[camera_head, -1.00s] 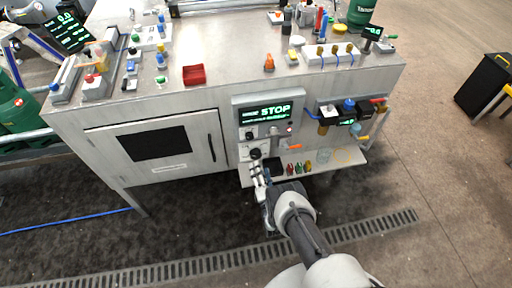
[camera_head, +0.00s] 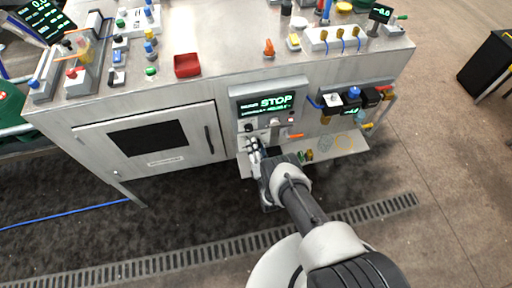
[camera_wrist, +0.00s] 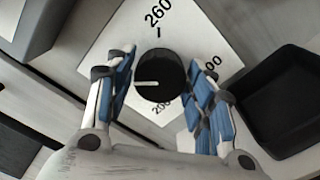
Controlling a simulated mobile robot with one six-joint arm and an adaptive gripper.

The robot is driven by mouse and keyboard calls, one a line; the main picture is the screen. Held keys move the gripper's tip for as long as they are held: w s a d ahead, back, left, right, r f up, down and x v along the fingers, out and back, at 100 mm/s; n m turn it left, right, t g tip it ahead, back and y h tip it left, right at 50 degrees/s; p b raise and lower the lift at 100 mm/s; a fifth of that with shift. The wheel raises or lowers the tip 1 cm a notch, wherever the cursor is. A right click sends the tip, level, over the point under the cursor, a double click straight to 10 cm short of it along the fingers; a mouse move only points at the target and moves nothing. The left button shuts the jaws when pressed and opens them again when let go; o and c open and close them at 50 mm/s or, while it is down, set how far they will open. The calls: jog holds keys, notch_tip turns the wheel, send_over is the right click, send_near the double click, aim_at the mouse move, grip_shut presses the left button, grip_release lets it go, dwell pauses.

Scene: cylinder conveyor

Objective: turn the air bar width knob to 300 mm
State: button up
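In the wrist view a round black knob (camera_wrist: 160,75) with a white pointer line sits on a tilted white dial plate (camera_wrist: 182,22). The pointer line points left in the picture. The dial reads "260" at the top; a number ending in "00" is partly hidden at right, and another, seemingly "200", sits below the knob. My gripper (camera_wrist: 160,85) is open, its blue-padded fingers on either side of the knob with gaps showing. In the head view my gripper (camera_head: 256,147) is at the panel's lower left and hides this knob.
A green-lit display (camera_head: 266,104) reading "STOP" is above my gripper. A black tray (camera_wrist: 290,102) lies right of the dial in the wrist view. A shelf (camera_head: 340,148) with small items juts out at right. A red tray (camera_head: 187,65) stands on the tabletop.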

jog(key=c, duration=0.6)
jog(key=shift+c, duration=0.2)
jog(key=shift+m, duration=0.3)
jog(key=m, duration=2.6)
jog(key=shift+w+r, duration=0.1)
jog(key=shift+w, duration=0.05)
jog(key=m, duration=0.4)
jog(key=shift+m, duration=2.6)
